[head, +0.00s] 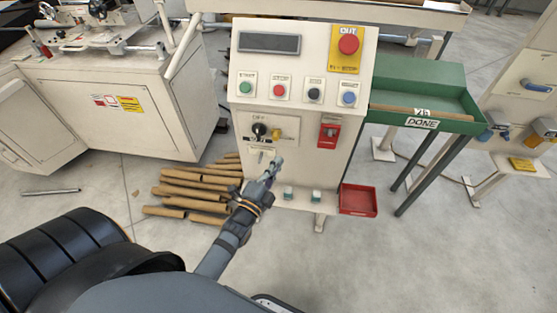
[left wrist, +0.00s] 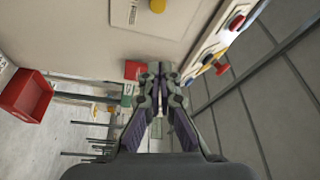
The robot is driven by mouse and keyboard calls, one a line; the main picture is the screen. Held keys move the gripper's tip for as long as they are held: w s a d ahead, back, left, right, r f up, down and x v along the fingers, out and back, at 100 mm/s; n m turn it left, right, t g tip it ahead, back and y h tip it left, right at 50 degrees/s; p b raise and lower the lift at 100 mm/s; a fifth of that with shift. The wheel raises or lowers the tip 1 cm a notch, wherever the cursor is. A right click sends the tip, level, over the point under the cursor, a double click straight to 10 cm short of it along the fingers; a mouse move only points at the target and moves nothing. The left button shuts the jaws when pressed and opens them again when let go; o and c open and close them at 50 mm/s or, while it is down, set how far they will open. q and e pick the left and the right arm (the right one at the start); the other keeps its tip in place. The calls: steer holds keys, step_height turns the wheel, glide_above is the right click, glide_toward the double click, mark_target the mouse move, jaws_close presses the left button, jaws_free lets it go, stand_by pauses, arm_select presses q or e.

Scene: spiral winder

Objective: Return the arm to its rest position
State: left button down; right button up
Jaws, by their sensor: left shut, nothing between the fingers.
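My left gripper (head: 275,168) is in front of the lower part of the cream control panel (head: 237,120) in the head view. Its fingers are together with nothing between them. The closed fingers also show in the left wrist view (left wrist: 160,75), with the panel face (left wrist: 100,40) beside and beyond them. I cannot tell whether the fingertips touch the panel. My right gripper is not in either view.
The panel carries buttons, a black knob (head: 259,130) and a red emergency stop (head: 348,44). Cardboard tubes (head: 190,190) lie on the floor at left. A red bin (head: 358,200) and a green tray table (head: 430,85) stand at right. Floor at lower right is clear.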

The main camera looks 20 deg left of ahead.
arm_select(q)
steer(key=s+a+f+n+g+p, duration=0.1)
steer(key=s+f+n+g+p, duration=0.15)
steer(key=f, duration=0.65)
steer(key=s+a+f+n+g+y+p, duration=0.1)
steer(key=s+f+n+g, duration=0.2)
steer(key=f, duration=0.6)
steer(key=s+a+f+n+g+p, duration=0.1)
steer(key=s+f+n+g+p, duration=0.15)
steer(key=s+f, duration=0.4)
steer(key=s+a+f+n+g+p, duration=0.1)
steer(key=s+f+n+g, duration=0.1)
steer(key=s+f, duration=0.3)
steer(key=s+a+f+n+g+p, duration=0.1)
steer(key=s+f+g, duration=0.3)
steer(key=s, duration=0.8)
steer(key=s+a+f+n+g+p, duration=0.1)
steer(key=s+f+n+g, duration=0.3)
steer(key=s, duration=0.5)
step_height(320, 180, down, 2)
steer(key=shift+a+f+y, duration=0.25)
steer(key=shift+a+y, duration=0.15)
steer(key=shift+w, duration=0.1)
